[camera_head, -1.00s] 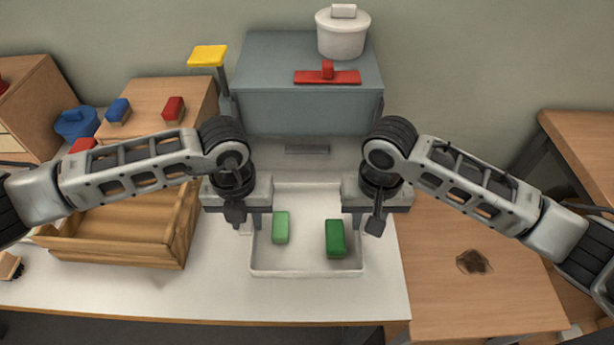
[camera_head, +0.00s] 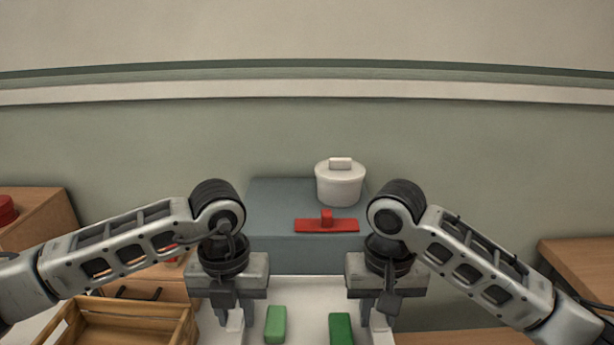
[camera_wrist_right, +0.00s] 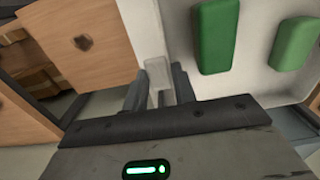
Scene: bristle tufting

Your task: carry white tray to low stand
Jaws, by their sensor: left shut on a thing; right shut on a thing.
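The white tray (camera_head: 308,322) is at the bottom centre of the head view, cut off by the lower edge. A light green block (camera_head: 275,324) and a darker green block (camera_head: 341,328) lie in it. My left gripper (camera_head: 234,322) is shut on the tray's left wall. My right gripper (camera_head: 378,318) is shut on its right wall; the right wrist view shows the fingers (camera_wrist_right: 158,88) around that wall, with both green blocks inside the tray. I cannot tell for sure which surface is the low stand.
A blue-grey box (camera_head: 320,255) behind carries a white lidded pot (camera_head: 340,185) and a red piece (camera_head: 327,224). A wooden crate (camera_head: 125,322) is at the lower left. In the right wrist view a wooden surface (camera_wrist_right: 65,20) with a dark patch lies beside the tray.

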